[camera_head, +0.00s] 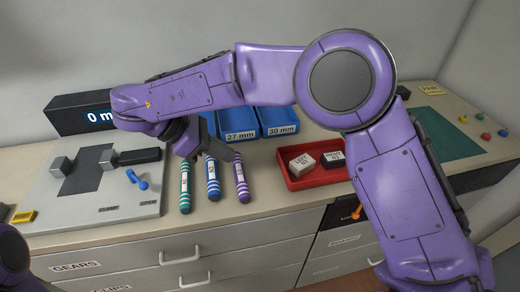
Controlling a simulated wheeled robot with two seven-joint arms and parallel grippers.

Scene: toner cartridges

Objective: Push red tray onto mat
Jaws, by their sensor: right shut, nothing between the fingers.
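The green mat (450,136) lies flat on the counter at the right, apart from the tray and partly behind my arm. My right gripper (222,149) is shut and empty, left of the tray, above the far ends of the striped markers. Only a purple part of my left arm shows at the lower left edge; its gripper is out of view.
Green, blue and purple striped markers (213,183) lie left of the tray. Blue bins (277,120) stand behind it. A grey measuring plate (90,190) is at the left. Small coloured pegs (486,136) and a yellow note (431,89) lie around the mat.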

